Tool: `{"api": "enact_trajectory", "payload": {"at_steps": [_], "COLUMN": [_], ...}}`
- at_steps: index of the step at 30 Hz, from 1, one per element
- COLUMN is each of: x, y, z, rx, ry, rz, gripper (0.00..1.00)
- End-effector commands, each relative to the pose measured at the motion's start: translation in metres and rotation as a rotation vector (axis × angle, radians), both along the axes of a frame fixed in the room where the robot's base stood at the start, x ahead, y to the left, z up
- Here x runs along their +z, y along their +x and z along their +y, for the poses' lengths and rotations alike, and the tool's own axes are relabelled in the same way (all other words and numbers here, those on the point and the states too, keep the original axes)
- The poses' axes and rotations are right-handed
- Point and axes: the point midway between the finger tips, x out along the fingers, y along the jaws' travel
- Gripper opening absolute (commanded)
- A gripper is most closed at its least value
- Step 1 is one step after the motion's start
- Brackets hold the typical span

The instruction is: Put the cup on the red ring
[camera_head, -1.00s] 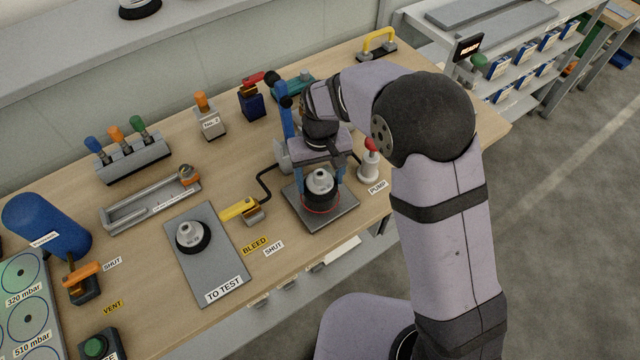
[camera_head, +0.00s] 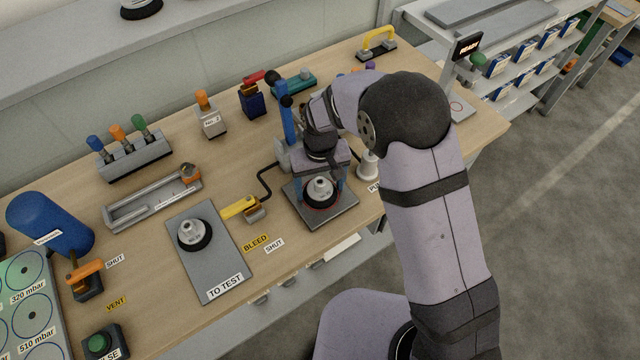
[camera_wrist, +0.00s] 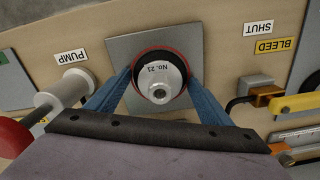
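The cup (camera_head: 320,188), a grey body on a black rubber base marked No. 21, stands upright over the red ring (camera_head: 333,204) on a grey square plate (camera_head: 325,219). In the wrist view the cup (camera_wrist: 160,82) is seen from above, with a red arc of the ring (camera_wrist: 160,49) around its base. My gripper (camera_head: 321,184) is directly above, its two blue fingers on either side of the cup. In the wrist view the fingertips (camera_wrist: 160,80) are close beside it, but whether they touch it is unclear.
A second similar cup (camera_head: 194,234) stands on the TO TEST plate (camera_head: 222,273) to the left. A yellow-handled bleed valve (camera_head: 240,208) is close left of the square plate. The white pump (camera_head: 368,165) is close right.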

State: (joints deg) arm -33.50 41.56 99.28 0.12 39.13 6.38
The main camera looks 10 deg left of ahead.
Motion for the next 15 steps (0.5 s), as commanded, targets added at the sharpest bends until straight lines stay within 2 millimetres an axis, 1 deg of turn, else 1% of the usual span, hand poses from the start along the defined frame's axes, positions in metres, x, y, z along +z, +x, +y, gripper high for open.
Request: {"api": "enact_trajectory", "payload": {"at_steps": [10, 15], "x": [0.0011, 0.0079], "y": [0.0, 0.0006], "z": [-0.0001, 0.0003], "rx": [0.0, 0.0], "ry": [0.0, 0.001], "rz": [0.0, -0.002], "gripper": [0.85, 0.85]}}
